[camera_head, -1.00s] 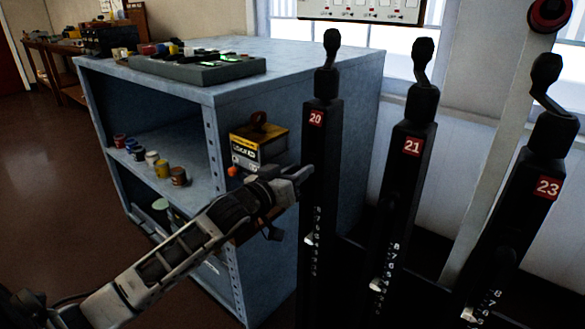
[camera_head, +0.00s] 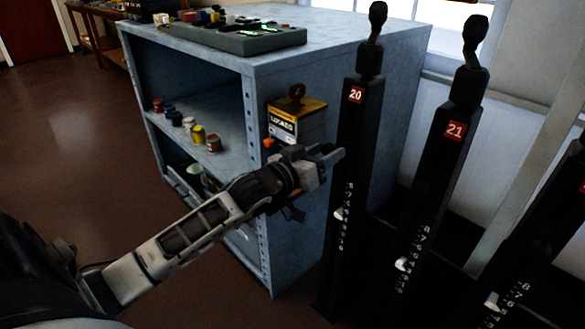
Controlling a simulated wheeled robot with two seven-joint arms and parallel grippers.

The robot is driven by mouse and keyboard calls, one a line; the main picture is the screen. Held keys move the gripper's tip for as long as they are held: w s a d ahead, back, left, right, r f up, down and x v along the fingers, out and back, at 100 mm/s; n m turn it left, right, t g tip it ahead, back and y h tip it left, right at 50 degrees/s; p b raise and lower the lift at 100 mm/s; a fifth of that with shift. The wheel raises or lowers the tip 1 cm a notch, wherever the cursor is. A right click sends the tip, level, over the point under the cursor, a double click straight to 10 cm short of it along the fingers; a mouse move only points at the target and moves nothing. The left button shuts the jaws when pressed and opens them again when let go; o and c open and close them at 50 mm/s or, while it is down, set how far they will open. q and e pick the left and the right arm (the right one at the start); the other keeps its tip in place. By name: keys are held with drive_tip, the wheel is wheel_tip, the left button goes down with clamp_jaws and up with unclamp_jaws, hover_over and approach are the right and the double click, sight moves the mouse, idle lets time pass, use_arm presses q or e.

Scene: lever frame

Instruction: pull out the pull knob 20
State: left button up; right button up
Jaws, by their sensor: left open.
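The black post with the red label 20 (camera_head: 355,95) stands upright right of the middle. A dark handle with a rounded knob (camera_head: 377,12) tops it. A small white pointer (camera_head: 340,214) sits beside a number scale lower down. I cannot tell for certain which part is the pull knob. My left arm comes in from the left, and its gripper (camera_head: 333,156) is open, with its tips at the post's left side, below the label. I cannot tell whether they touch the post. The gripper appears empty. My right gripper is not in view.
A post labelled 21 (camera_head: 455,129) stands to the right, with part of another at the right edge. A blue metal cabinet (camera_head: 340,40) stands behind my gripper, with a yellow-topped box (camera_head: 297,118) on its side and small jars on its shelf. Open floor lies left.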

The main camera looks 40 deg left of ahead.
use_arm(q)
drive_tip(key=s+a+p, duration=0.2)
drive_tip(key=s, duration=1.2)
drive_tip(key=shift+s+a, duration=0.15)
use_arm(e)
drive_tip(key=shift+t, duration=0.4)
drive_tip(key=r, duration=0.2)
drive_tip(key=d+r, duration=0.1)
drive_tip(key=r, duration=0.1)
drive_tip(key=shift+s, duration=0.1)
